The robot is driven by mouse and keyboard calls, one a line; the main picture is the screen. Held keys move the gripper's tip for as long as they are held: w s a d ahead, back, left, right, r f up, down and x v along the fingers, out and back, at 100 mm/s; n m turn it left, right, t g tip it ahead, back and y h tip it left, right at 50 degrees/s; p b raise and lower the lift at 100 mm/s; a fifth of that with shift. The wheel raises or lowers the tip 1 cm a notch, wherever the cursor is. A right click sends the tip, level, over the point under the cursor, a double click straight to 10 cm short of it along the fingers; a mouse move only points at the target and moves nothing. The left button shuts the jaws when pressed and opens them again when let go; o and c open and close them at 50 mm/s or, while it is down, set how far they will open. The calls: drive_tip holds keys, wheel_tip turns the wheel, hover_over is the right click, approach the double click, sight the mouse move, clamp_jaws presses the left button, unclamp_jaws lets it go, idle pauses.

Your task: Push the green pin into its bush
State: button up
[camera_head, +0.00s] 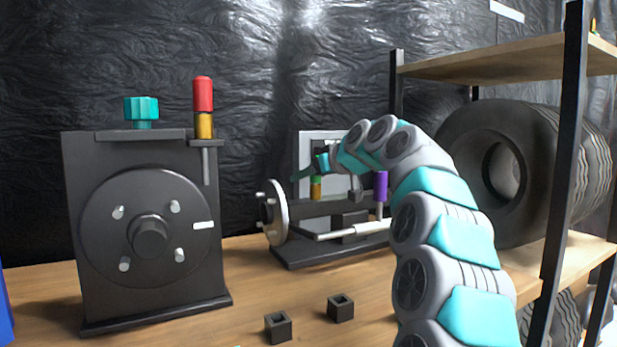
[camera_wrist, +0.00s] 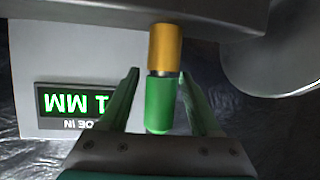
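The green pin (camera_wrist: 159,105) stands in line with its gold bush (camera_wrist: 165,48) in the wrist view, with a narrow dark and silver band between them. In the head view the green pin (camera_head: 316,180) shows small above the gold bush (camera_head: 316,191) on the rear fixture. My gripper (camera_wrist: 158,76) is open, its green fingers either side of the pin. A clear gap shows at the left finger; the right finger is very close, and I cannot tell whether it touches. In the head view my gripper (camera_head: 312,168) is small and partly hidden by my arm.
A display panel (camera_wrist: 75,103) reads upside down beside the left finger. A purple pin (camera_head: 380,186) stands right of the bush. A hub stand (camera_head: 150,220) with a red pin (camera_head: 203,94) is at left. Two small dark blocks (camera_head: 278,326) lie in front; a tyre rack (camera_head: 560,200) is at right.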

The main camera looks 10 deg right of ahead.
idle(0.3)
drive_tip(key=v, duration=0.7)
drive_tip(key=shift+s+d+r, duration=0.15)
drive_tip(key=shift+s, duration=0.15)
